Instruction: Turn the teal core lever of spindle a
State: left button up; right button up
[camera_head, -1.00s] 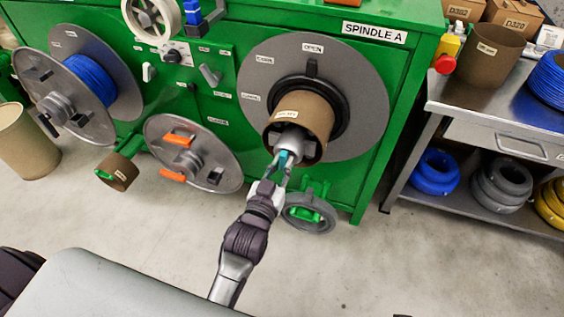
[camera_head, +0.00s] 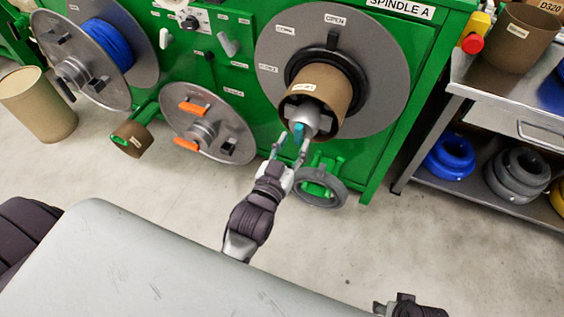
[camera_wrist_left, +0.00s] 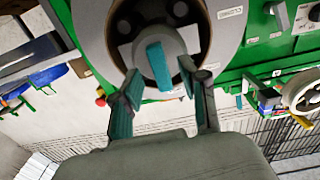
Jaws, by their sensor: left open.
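Spindle A's grey disc (camera_head: 385,75) carries a brown cardboard core (camera_head: 338,85) on the green cabinet. The small teal lever (camera_head: 298,131) sticks out from the grey hub (camera_head: 306,113) at the core's front. In the left wrist view the teal lever (camera_wrist_left: 158,66) stands nearly upright, leaning slightly. My left gripper (camera_head: 291,146) is open just below and in front of the lever. In the left wrist view its fingers (camera_wrist_left: 160,88) stand on either side of the lever's lower end, with gaps visible. A dark part of my right arm (camera_head: 408,306) shows at the bottom edge; its fingers cannot be made out.
A grey ring handwheel (camera_head: 338,190) sits below the spindle, close right of my left gripper. A grey disc with orange handles (camera_head: 232,130) is to the left. A steel shelf bench (camera_head: 480,90) with cable coils stands at the right. The floor in front is clear.

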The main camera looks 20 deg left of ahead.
pick_arm(q)
jog(key=s, duration=0.9)
jog(key=shift+s+a, duration=0.15)
jog(key=shift+s, duration=0.15)
